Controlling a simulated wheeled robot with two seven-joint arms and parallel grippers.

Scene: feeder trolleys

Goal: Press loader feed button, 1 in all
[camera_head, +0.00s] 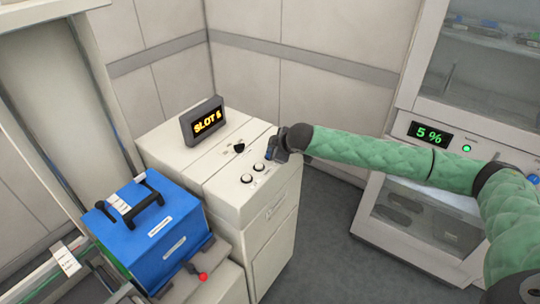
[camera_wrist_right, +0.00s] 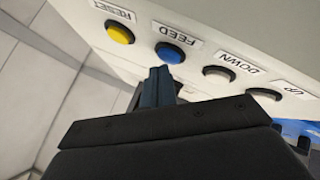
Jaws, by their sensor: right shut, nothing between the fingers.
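The blue feed button (camera_wrist_right: 170,53) is on the light panel of the loader cabinet (camera_head: 233,205), under a label reading FEED in the right wrist view. My right gripper (camera_wrist_right: 158,82) is shut and empty, its fingertips just by the feed button; I cannot tell whether they touch it. In the head view the right gripper (camera_head: 270,154) is over the right end of the button row and hides that part. My left gripper is not in view.
Beside the feed button are a yellow reset button (camera_wrist_right: 120,32), a white down button (camera_wrist_right: 218,74) and a white up button (camera_wrist_right: 265,93). A display (camera_head: 204,121) reads SLOT 6. A blue case (camera_head: 150,235) is at left; a glass-fronted cabinet (camera_head: 405,130) at right reads 5 %.

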